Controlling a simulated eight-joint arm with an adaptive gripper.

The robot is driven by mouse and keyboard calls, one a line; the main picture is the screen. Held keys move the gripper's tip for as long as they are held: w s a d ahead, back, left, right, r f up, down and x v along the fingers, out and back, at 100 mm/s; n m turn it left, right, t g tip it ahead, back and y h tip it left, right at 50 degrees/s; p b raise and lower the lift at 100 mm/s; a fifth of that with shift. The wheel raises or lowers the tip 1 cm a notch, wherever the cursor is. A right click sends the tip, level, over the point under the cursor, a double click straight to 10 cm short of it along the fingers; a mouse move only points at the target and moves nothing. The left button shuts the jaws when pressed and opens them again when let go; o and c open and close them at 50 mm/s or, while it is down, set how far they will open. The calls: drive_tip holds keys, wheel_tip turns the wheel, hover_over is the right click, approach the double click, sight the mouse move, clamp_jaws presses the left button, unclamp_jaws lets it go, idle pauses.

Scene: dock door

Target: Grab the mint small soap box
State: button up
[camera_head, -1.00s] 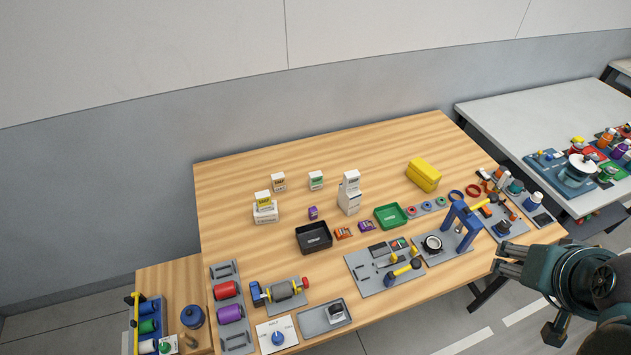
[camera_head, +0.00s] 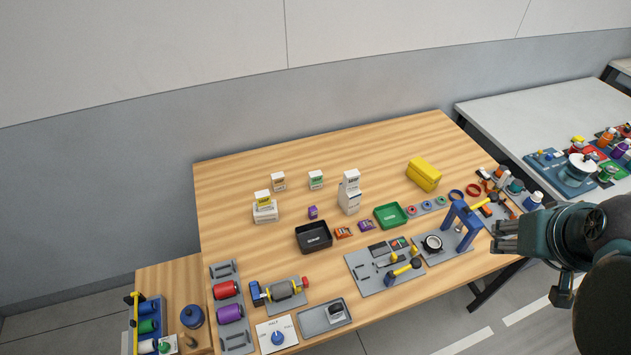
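A small white box with a green label (camera_head: 316,180) stands upright towards the back of the wooden table; it looks like the mint soap box, though its print is too small to read. Similar small white boxes stand near it: one with a tan label (camera_head: 278,182) to its left, and one with a yellow label (camera_head: 263,199) on a larger white box. Another small box (camera_head: 351,178) sits on a tall white box to the right. My gripper (camera_head: 494,236) is at the table's right side, far from these boxes. Its finger gap is not clear, and I see nothing held.
A black tray (camera_head: 313,248), a green tray (camera_head: 376,216) and a small purple box (camera_head: 313,212) lie in front of the boxes. A yellow box (camera_head: 424,174) and a blue stand (camera_head: 460,226) are on the right. The table's back left is clear.

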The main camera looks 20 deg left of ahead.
drive_tip(key=w+a+n+g+b, duration=0.1)
drive_tip(key=w+a+n+g, duration=0.1)
drive_tip(key=w+a+n, duration=0.85)
drive_tip(key=n+g+h+b, duration=0.1)
drive_tip(key=n+h+b, duration=0.15)
drive_tip(key=n, duration=1.15)
hover_over(314, 174)
drive_tip(key=s, duration=0.1)
drive_tip(key=shift+h, duration=0.45)
drive_tip(key=f, duration=1.9)
drive_tip(key=a+f, duration=0.1)
drive_tip(key=f, duration=0.8)
drive_tip(key=shift+f, duration=0.2)
drive_tip(key=shift+s+a+f, duration=0.15)
drive_tip(key=shift+a+f, duration=0.2)
drive_tip(key=shift+f, duration=0.05)
drive_tip(key=shift+f, duration=0.1)
drive_tip(key=shift+x, duration=1.15)
